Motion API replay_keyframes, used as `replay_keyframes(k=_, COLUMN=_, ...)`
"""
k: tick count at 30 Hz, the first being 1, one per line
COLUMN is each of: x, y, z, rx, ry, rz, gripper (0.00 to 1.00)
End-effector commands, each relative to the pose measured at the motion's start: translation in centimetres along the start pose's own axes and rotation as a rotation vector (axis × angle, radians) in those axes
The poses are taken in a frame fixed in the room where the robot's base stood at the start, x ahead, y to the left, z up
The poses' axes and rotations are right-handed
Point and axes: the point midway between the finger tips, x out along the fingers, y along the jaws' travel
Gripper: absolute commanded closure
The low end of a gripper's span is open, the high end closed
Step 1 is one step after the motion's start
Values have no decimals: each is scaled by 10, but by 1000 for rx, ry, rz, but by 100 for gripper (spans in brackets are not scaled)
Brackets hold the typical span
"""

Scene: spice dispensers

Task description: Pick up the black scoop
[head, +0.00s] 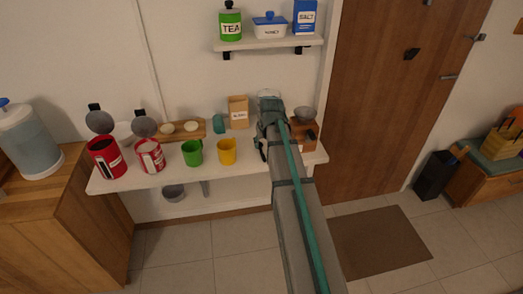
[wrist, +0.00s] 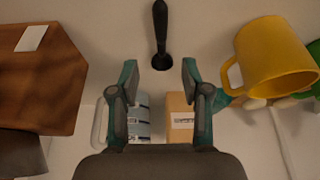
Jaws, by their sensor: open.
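The black scoop (wrist: 160,28) shows in the wrist view at the top centre. It lies on the white shelf, with its long handle toward the top edge and its small bowl toward my gripper. My gripper (wrist: 159,80) is open and empty, with its two teal-and-grey fingers spread on either side of the scoop's line. The bowl appears between the fingertips or just beyond them; I see no contact. In the head view my gripper (head: 263,146) is over the right part of the shelf, and I cannot make out the scoop there.
A yellow mug (wrist: 277,58) stands close on the right in the wrist view, and a wooden grinder (wrist: 38,70) on the left. A paper bag (wrist: 180,124) is near the right finger. Green mug (head: 192,152) and red canisters (head: 106,160) stand farther left.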

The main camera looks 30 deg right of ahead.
Motion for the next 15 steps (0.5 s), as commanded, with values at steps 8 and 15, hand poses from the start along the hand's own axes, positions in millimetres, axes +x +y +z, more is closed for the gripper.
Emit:
replay_keyframes(k=8, x=15, y=0, z=0, rx=0, ry=0, rz=0, gripper=53)
replay_keyframes(k=15, x=36, y=-2, z=-3, rx=0, ry=-3, rz=0, gripper=53)
